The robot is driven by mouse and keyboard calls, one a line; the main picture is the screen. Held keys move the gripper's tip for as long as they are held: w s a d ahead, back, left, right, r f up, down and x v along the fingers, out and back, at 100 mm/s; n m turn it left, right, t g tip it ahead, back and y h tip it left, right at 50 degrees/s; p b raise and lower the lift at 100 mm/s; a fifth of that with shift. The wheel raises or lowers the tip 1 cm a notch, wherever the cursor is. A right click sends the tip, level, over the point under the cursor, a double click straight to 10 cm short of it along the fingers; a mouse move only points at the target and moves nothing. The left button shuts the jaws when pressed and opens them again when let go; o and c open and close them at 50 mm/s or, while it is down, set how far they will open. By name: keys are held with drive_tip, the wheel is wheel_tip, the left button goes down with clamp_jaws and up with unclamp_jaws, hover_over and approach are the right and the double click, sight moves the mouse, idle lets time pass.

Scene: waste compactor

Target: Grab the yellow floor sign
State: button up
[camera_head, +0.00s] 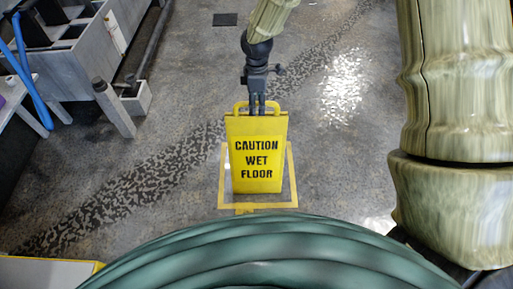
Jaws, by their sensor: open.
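The yellow floor sign (256,163) stands on the grey floor in the middle of the head view, with "CAUTION WET FLOOR" in black on its front panel. It has a loop handle at its top, partly hidden by my gripper. My gripper (256,108) points down at the handle, with its fingers at or just behind it. The gripper is open; I cannot tell whether the fingers touch the handle or have it between them.
A yellow outline (293,176) on the floor surrounds the sign's base. Grey shelving (75,60) with blue pipes (27,70) stands at the upper left. A grey post (113,108) leans beside it. The floor to the right of the sign is clear.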

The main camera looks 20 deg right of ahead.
drive_tip(key=f, duration=0.1)
drive_tip(key=f+b, duration=0.1)
drive_tip(key=f, duration=0.1)
drive_tip(key=f+b, duration=0.1)
drive_tip(key=shift+s+a+f, duration=0.15)
drive_tip(key=shift+s+f, duration=0.05)
drive_tip(key=shift+s, duration=0.05)
clamp_jaws()
